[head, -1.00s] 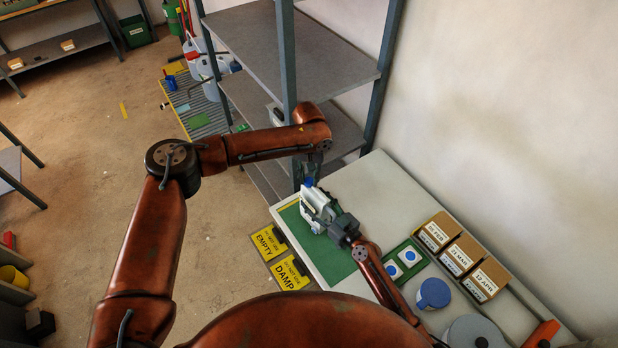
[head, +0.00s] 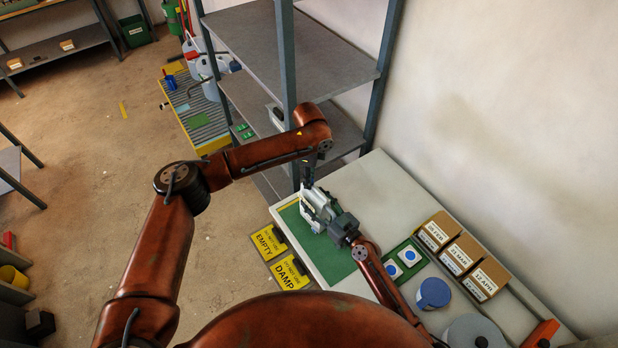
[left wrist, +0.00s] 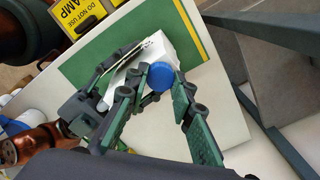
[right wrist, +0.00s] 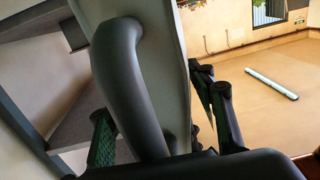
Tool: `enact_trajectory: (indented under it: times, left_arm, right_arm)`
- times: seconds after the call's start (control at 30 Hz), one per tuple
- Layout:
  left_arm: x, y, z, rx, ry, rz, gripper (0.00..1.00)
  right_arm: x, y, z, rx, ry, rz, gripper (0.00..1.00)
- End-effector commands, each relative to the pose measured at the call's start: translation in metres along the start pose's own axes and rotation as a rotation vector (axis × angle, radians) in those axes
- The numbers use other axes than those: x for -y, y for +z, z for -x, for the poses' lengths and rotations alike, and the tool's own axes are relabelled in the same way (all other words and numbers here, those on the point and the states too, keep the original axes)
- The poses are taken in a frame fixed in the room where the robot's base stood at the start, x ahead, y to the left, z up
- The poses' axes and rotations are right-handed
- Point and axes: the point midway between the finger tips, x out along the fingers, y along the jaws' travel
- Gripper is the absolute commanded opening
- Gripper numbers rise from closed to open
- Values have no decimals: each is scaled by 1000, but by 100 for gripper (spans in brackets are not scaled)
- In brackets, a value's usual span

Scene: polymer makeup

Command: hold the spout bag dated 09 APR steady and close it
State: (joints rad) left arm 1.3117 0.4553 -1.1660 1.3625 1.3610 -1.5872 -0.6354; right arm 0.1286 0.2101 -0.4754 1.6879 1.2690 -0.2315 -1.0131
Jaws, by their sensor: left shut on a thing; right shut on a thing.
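The spout bag (head: 315,207) is a pale pouch above the green mat at the table's near-left corner. Its white side (left wrist: 186,38) and blue cap (left wrist: 160,76) show in the left wrist view. No date on it is readable. My left gripper (left wrist: 169,84) has its fingers on either side of the cap and is shut on it; in the head view the left gripper (head: 308,180) hides the cap. My right gripper (head: 333,219) is shut on the bag; in the right wrist view its fingers (right wrist: 160,105) flank a dark curved handle and a pale panel.
Boxes with date labels (head: 458,254), a green tray with two blue-dotted white pieces (head: 403,261) and a blue-lidded tub (head: 434,293) stand right on the table. Yellow EMPTY and DAMP signs (head: 290,274) hang at its edge. A shelf post (head: 288,90) stands close behind my left forearm.

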Motion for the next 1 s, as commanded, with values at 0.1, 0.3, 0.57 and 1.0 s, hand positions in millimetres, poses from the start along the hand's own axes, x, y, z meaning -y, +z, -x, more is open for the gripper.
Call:
enact_trajectory:
  times: [0.1,0.3,0.57,1.0]
  left_arm:
    - [1,1,0,2,-2,-225,0]
    - [1,2,1,3,-3,-414,0]
    - [1,1,0,3,-2,-412,34]
    - [0,0,5,1,-3,-413,40]
  right_arm:
    - [0,1,0,1,0,1,0]
    - [0,1,0,1,0,1,0]
    - [0,1,0,1,0,1,0]
    - [0,1,0,1,-1,0,0]
